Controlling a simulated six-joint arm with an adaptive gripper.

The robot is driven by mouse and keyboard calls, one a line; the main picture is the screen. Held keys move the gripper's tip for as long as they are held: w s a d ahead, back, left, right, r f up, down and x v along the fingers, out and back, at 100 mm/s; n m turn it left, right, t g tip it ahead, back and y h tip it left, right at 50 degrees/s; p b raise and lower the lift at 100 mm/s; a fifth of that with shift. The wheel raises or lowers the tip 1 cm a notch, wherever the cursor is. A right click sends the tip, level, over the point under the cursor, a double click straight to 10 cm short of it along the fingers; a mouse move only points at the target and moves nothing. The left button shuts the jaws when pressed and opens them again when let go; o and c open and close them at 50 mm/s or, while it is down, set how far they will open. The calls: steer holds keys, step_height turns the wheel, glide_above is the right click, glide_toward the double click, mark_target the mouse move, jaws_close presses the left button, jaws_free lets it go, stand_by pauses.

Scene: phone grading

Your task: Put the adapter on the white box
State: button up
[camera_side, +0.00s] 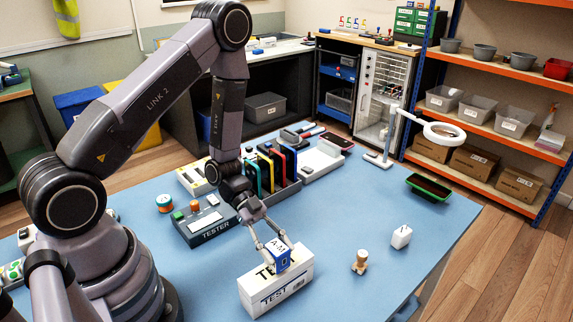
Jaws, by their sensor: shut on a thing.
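My gripper (273,245) is shut on a small blue block with a white face marked like "A-M", which appears to be the adapter (279,259). A finger shows on each side of it. The white box (285,295) lies on the blue table below, with "TEST" on its front and dark lettering on top. The adapter is over the top of the white box, around its middle, and hides part of the lettering. I cannot tell whether its underside touches the box.
A wooden peg-like figure (360,262) and a small white cube (401,236) stand right of the box. A tester (208,222) and a rack of coloured phones (278,168) are behind to the left. The front right table is clear.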

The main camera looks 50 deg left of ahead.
steer(key=shift+f, duration=0.35)
steer(key=shift+f, duration=0.1)
steer(key=o, duration=1)
steer(key=shift+o, duration=0.2)
